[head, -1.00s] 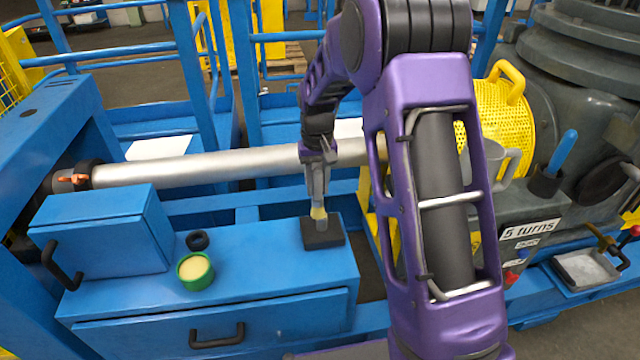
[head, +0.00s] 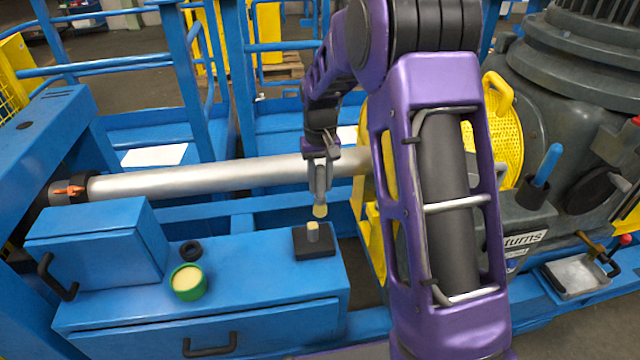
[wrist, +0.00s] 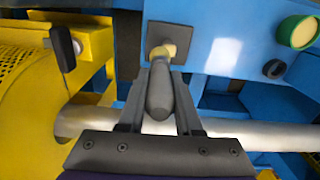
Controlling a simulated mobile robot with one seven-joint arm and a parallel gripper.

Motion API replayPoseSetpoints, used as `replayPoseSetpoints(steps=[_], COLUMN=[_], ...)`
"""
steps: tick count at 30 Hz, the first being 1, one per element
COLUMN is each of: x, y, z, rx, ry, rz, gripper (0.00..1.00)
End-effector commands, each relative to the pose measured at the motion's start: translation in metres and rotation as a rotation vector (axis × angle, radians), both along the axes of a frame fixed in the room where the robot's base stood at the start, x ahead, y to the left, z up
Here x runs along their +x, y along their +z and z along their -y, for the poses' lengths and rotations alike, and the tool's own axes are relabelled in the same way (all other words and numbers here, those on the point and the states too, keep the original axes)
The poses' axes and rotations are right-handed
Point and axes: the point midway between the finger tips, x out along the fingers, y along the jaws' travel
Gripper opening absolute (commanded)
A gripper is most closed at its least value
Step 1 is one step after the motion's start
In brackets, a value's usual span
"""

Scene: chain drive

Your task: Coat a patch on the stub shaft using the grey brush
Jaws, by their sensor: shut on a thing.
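My gripper (head: 319,184) is shut on the grey brush (head: 320,208), held upright with its pale yellow bristles down. In the wrist view the brush's grey handle (wrist: 160,92) lies between the fingers. A short upright stub (head: 313,232) stands on a dark square block (head: 314,248) on the blue cabinet; I take it for the stub shaft. Its top looks pale beige. The bristles are just above it in the head view, with a small gap.
A green pot (head: 188,283) with pale yellow contents and a black ring (head: 190,250) sit left of the block on the blue cabinet (head: 270,275). A long silver shaft (head: 220,174) runs behind. A yellow mesh guard (head: 503,140) stands right.

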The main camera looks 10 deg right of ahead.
Motion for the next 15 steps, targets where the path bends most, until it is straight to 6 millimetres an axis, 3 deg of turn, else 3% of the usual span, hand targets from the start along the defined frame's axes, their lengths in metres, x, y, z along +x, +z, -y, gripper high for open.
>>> replayPoseSetpoints(steps=[9, 15], x=[-0.001, -0.001], y=[0.032, 0.037], z=[0.001, 0.001], rx=[0.0, 0.0], ry=[0.0, 0.0], rz=[0.002, 0.002], gripper=[0.0, 0.0])
